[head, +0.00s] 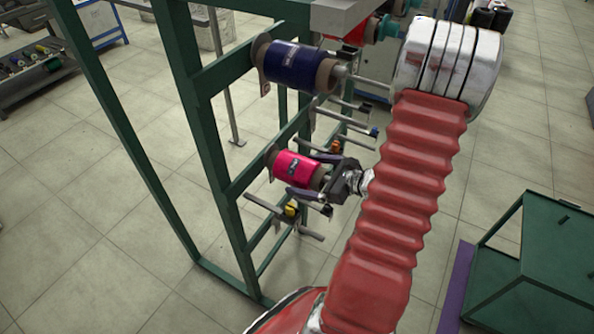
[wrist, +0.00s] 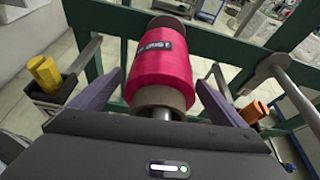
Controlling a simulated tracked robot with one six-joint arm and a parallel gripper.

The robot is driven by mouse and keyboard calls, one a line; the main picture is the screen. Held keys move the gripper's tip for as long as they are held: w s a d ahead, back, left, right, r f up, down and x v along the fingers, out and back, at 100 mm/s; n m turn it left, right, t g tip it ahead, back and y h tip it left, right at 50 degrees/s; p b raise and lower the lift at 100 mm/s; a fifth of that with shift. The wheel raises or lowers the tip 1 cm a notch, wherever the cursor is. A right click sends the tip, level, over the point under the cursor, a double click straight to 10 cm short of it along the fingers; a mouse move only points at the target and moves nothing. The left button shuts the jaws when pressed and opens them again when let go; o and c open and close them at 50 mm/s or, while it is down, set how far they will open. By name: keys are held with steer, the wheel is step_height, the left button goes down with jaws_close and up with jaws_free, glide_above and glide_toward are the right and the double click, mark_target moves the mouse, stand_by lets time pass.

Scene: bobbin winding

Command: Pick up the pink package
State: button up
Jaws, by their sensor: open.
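The pink package (head: 296,168) is a spool of bright pink thread on a brown core, with a dark label. It sits on a peg of the green rack, below a dark blue package. In the wrist view the pink package (wrist: 163,62) stands between my two purple fingers, its core end towards me. My gripper (head: 309,173) reaches the package from the right, one finger above and one below it. In the wrist view my gripper (wrist: 160,95) is open, with a gap visible on the left side of the core. The peg's end shows below the core.
The dark blue package (head: 297,66) is on the rack just above. The green rack (head: 213,150) has several bare pegs near my gripper. A green metal cart (head: 545,250) stands at the lower right. Open tiled floor (head: 90,210) lies to the left.

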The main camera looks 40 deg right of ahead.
steer(key=shift+c, duration=0.4)
steer(key=c, duration=1.3)
steer(key=shift+r, duration=0.1)
